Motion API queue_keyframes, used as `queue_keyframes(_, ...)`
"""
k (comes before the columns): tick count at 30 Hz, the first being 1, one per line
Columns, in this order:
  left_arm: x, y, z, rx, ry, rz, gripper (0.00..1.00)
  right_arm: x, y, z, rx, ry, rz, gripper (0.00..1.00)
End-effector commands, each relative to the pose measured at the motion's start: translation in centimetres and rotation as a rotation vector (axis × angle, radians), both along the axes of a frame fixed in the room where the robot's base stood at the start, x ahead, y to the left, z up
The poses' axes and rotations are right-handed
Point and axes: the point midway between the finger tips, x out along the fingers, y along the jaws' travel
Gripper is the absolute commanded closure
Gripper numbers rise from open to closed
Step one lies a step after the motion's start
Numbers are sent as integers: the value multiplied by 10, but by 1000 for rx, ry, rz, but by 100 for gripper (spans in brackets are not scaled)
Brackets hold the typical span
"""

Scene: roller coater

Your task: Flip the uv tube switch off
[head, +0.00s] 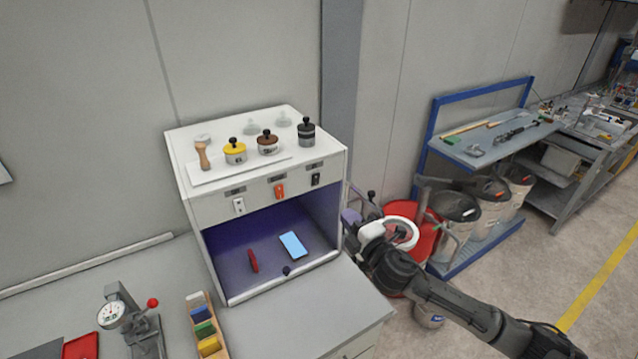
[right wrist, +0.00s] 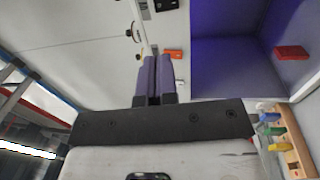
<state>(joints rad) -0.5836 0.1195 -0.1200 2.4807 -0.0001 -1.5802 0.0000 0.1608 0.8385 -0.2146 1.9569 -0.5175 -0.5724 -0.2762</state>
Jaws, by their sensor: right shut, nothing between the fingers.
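The white cabinet (head: 265,205) has three switches on its front strip: a white one (head: 239,206), an orange one (head: 279,191) and a black one (head: 315,179). The labels above them are too small to read, so I cannot tell which is the uv tube switch. The open chamber (head: 270,235) below has a purple glow. My right gripper (head: 350,216) is beside the cabinet's right edge. In the right wrist view its purple fingers (right wrist: 153,78) are together and empty, with the orange switch (right wrist: 172,53) beyond their tips. My left gripper is out of view.
Several lidded pots, including a yellow one (head: 235,152), stand on the cabinet top. A blue card (head: 293,245) and a red piece (head: 253,261) are inside the chamber. A dial gauge (head: 112,313) stands at front left. Red and white bins are right of the cabinet.

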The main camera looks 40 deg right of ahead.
Motion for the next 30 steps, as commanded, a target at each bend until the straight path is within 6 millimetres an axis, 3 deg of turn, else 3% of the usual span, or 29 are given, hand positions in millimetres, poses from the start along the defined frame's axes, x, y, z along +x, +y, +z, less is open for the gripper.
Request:
queue_keyframes(8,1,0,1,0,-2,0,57,1,0,0,1,0,-1,100)
queue_keyframes(14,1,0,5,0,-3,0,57,15,-2,4,3,-1,-2,100)
queue_keyframes(30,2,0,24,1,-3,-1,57,107,-14,16,2,0,-3,100)
